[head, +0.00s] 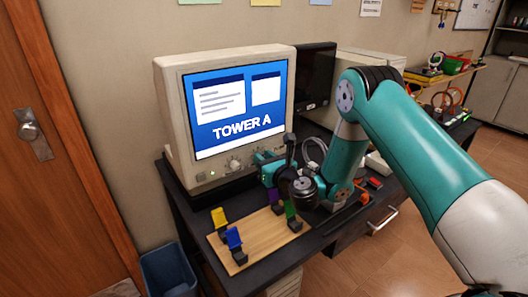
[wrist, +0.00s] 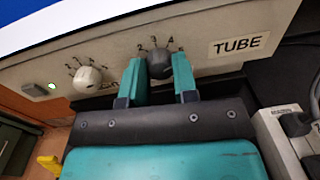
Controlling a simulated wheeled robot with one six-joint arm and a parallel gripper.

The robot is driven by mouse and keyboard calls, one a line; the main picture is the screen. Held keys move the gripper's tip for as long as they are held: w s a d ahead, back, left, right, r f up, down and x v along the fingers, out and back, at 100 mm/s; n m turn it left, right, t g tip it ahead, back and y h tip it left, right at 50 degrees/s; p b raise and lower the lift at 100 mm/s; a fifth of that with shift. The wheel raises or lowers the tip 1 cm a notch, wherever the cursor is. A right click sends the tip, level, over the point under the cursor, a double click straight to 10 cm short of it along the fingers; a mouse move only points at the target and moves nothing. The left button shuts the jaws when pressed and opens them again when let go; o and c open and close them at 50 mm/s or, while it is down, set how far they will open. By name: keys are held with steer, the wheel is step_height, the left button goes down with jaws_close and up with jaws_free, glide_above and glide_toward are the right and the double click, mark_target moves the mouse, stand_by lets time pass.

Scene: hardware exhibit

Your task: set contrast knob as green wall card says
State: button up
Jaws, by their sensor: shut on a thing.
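My gripper (wrist: 158,72) has its two teal fingers closed on the sides of a dark grey knob (wrist: 159,60) on the monitor's lower front panel. Numbers show in an arc above this knob; its pointer setting is not clear. A white knob (wrist: 87,79) with its own number arc sits to the left, untouched; it also shows in the head view (head: 234,163). I cannot read which knob is labelled contrast. In the head view my gripper (head: 262,160) is at the panel's right end and hides the dark knob. A green wall card (head: 199,1) is cut off at the top, its text unreadable.
The beige monitor (head: 172,105) shows TOWER A. A TUBE label (wrist: 238,45) is right of the dark knob. A wooden board (head: 223,246) with yellow, blue, green and purple pieces lies in front. A blue bin (head: 168,270) stands on the floor at left.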

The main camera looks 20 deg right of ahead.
steer(key=shift+m+p, duration=1.1)
steer(key=shift+m, duration=0.1)
steer(key=shift+f, duration=0.1)
steer(key=o, duration=0.9)
steer(key=shift+d, duration=0.1)
steer(key=shift+o, duration=0.2)
steer(key=shift+s, duration=0.1)
